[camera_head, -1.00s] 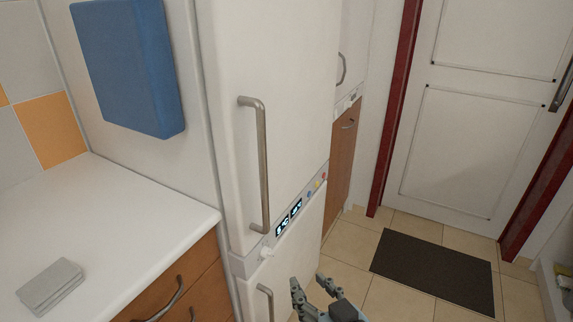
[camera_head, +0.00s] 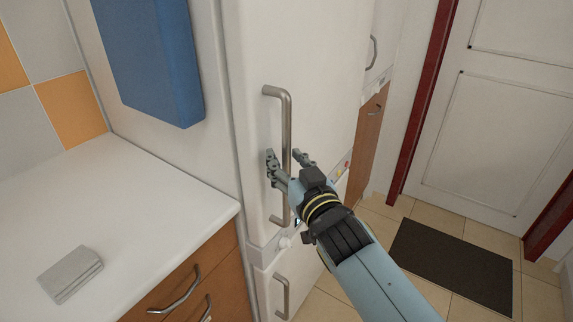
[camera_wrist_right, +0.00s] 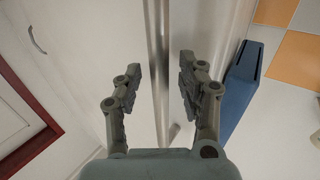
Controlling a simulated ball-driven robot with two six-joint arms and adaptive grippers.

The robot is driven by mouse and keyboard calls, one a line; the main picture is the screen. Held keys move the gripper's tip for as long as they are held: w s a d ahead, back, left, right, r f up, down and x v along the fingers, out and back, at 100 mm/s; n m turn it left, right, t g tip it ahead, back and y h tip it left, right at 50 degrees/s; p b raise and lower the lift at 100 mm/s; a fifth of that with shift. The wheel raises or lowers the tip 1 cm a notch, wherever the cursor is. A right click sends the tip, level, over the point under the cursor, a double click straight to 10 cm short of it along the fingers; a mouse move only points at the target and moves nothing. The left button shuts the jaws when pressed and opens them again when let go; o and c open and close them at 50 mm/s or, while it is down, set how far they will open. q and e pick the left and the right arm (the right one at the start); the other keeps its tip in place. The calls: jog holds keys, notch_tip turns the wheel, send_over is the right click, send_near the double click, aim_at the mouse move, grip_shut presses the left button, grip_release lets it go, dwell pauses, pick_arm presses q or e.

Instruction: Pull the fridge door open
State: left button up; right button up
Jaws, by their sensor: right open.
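The white fridge door (camera_head: 310,60) is shut, with a long vertical metal handle (camera_head: 286,118) near its left edge. My right gripper (camera_head: 289,156) is open at the handle's middle, one finger on each side of the bar in the head view. In the right wrist view the handle (camera_wrist_right: 160,60) runs between the two open fingers (camera_wrist_right: 157,88), which do not close on it. Contact with the bar cannot be told. My left gripper is not in view.
A lower door with its own handle (camera_head: 283,297) is below. A white counter (camera_head: 150,200) with a grey block (camera_head: 70,274) stands left, over wooden drawers (camera_head: 195,280). A blue box (camera_head: 150,60) hangs beside the fridge. A dark mat (camera_head: 455,262) lies on the tiled floor at right.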

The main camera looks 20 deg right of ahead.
jog(key=shift+w, duration=0.15)
grip_shut()
jog(key=shift+f, duration=0.1)
dwell(0.5)
